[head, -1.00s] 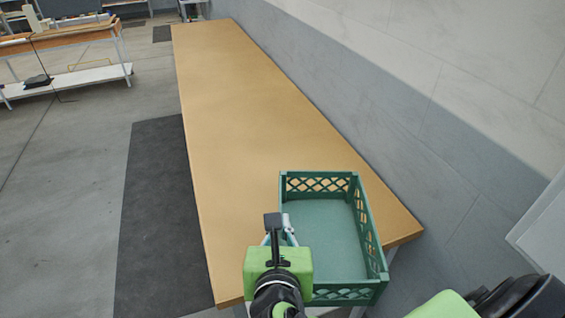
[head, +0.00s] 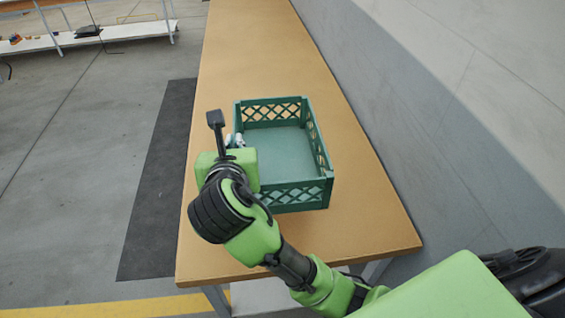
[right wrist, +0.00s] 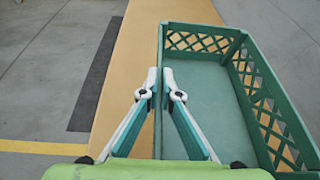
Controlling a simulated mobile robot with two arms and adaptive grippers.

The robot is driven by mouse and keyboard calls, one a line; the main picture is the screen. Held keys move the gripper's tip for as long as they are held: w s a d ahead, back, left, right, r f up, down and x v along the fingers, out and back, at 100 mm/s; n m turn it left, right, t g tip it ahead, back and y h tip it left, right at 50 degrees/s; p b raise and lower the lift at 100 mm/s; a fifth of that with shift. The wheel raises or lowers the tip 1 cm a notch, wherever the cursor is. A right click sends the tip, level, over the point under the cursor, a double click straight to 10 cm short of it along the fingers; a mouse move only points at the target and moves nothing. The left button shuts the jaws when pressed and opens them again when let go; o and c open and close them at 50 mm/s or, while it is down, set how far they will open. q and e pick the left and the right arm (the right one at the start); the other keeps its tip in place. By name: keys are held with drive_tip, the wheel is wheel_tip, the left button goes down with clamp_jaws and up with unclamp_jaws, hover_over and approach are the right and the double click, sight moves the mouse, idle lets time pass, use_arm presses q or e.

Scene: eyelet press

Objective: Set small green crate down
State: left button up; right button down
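The small green crate (head: 286,195) is an open box with lattice walls and a flat floor, and it looks empty. It is level over the near part of the wooden table (head: 365,225); whether its base touches the top I cannot tell. My right gripper (head: 236,141) is at the crate's left wall. In the right wrist view its two fingertips (right wrist: 160,80) pinch that wall of the crate (right wrist: 206,75), one on each side. My left gripper is not in view.
The tabletop is bare beyond the crate and in front of it. A grey wall (head: 440,130) runs along the table's right side. A dark mat (head: 155,190) lies on the floor to the left. A white shelf (head: 110,35) stands at the far left.

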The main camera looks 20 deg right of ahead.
drive_tip(key=p, duration=0.2)
approach(240, 129)
drive_tip(key=w+r, duration=0.2)
drive_tip(key=shift+w+d+r, duration=0.3)
drive_tip(key=shift+w, duration=0.05)
drive_tip(key=w+f, duration=0.1)
drive_tip(key=w+d+f, duration=0.1)
drive_tip(key=w+f, duration=0.2)
drive_tip(key=f, duration=0.1)
drive_tip(key=shift+w+d+f, duration=0.2)
drive_tip(key=shift+w+d, duration=0.1)
drive_tip(key=shift+d, duration=0.1)
drive_tip(key=shift+w+d+f, duration=0.1)
drive_tip(key=shift+f, duration=0.1)
drive_tip(key=f, duration=0.1)
drive_tip(key=f+p, duration=0.1)
drive_tip(key=f, duration=0.1)
drive_tip(key=shift+w, duration=0.2)
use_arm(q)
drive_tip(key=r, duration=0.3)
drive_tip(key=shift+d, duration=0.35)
use_arm(e)
drive_tip(key=shift+f, duration=0.4)
